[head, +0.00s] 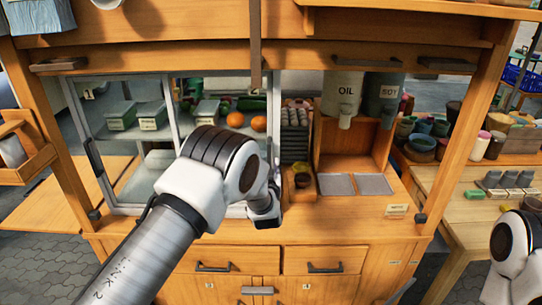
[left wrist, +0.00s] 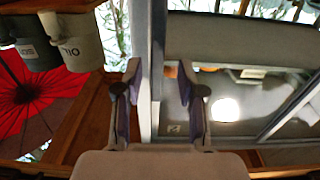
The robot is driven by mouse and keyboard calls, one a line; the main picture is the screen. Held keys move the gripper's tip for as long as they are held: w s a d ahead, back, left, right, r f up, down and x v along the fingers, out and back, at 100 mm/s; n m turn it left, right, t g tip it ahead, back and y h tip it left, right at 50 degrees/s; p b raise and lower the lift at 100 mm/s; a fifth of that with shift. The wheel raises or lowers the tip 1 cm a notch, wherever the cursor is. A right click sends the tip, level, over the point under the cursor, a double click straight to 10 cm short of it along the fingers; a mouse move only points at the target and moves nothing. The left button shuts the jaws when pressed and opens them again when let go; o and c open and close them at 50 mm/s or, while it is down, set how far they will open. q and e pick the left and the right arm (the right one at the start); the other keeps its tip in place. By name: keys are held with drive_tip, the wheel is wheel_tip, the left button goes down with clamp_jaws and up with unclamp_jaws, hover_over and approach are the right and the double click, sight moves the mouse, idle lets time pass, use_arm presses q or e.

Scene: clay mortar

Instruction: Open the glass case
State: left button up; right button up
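The glass case (head: 172,110) is a pale-framed cabinet with sliding glass panes at the left of the wooden counter in the head view. It seems closed. A dark upright handle (head: 93,160) is on its left side.
Right of the case stand a cup stack (head: 294,135), an OIL dispenser (head: 342,95) and a second dispenser (head: 383,95). Drawers (head: 213,262) lie below. My right arm is at the lower right edge. The counter's right front is clear.

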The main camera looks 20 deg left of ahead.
use_arm(q)
drive_tip(key=shift+w+d+r, duration=0.1)
drive_tip(key=shift+w+r, duration=0.1)
drive_tip(key=shift+w, duration=0.3)
drive_tip(key=shift+w+r, duration=0.15)
drive_tip(key=shift+w, duration=0.3)
drive_tip(key=shift+w+a+f, duration=0.25)
drive_tip(key=shift+a+f, duration=0.05)
drive_tip(key=shift+a, duration=0.1)
drive_tip(key=shift+d, duration=0.1)
clamp_jaws()
drive_tip(key=shift+r, duration=0.1)
use_arm(e)
drive_tip(key=shift+s+d+r, duration=0.15)
drive_tip(key=shift+d+r, duration=0.05)
drive_tip(key=shift+r, duration=0.3)
